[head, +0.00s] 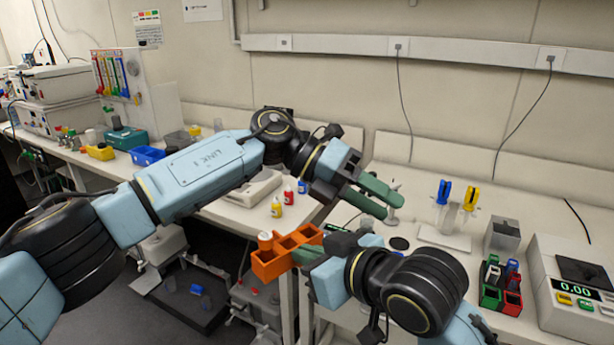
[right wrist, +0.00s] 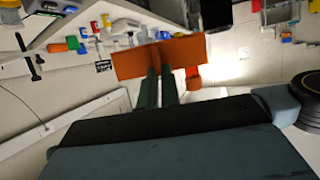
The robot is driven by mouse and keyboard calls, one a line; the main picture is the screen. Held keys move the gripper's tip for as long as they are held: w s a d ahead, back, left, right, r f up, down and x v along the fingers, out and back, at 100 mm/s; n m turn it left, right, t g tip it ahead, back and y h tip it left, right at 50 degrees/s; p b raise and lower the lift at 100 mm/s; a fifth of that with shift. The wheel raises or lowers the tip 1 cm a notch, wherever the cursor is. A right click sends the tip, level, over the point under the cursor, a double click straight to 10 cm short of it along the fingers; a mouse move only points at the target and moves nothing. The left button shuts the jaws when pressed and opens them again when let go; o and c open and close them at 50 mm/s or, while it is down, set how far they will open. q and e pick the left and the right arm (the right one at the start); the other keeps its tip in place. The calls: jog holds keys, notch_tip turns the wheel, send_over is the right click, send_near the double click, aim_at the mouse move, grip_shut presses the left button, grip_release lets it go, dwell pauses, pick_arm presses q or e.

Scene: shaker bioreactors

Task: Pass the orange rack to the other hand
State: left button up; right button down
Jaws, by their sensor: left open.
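The orange rack (head: 287,252) is an open box with compartments, held in the air in front of the bench. A small white-topped item (head: 265,238) stands in its far-left compartment. My right gripper (head: 302,256) comes from the lower right and is shut on the rack's near right end. In the right wrist view its two green fingers (right wrist: 160,84) meet the orange rack (right wrist: 135,62). My left gripper (head: 374,197) is open and empty, above and to the right of the rack, its green fingers pointing right. The two grippers are apart.
Small bottles (head: 277,207) stand on the bench behind the rack. To the right are blue and yellow pipette-like tools (head: 455,200), a multicoloured rack (head: 501,287) and a balance (head: 575,285). The floor left of the rack is open, with a dark platform (head: 190,295) low down.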

pick_arm(q)
jog(key=a+t+y, duration=0.2)
jog(key=a+y, duration=0.1)
jog(key=y, duration=0.3)
jog(key=t+y, duration=0.3)
jog(key=y, duration=0.3)
send_near(308, 241)
jog(key=f, duration=0.3)
jog(key=w+f, duration=0.1)
jog(key=f, duration=0.7)
jog(key=shift+w+a, duration=0.15)
jog(key=shift+c, duration=0.2)
jog(key=c, duration=0.7)
pick_arm(e)
jog(key=c, duration=1.5)
grip_release()
jog(key=shift+w, duration=0.1)
jog(key=shift+c, duration=0.2)
jog(key=shift+d, duration=0.1)
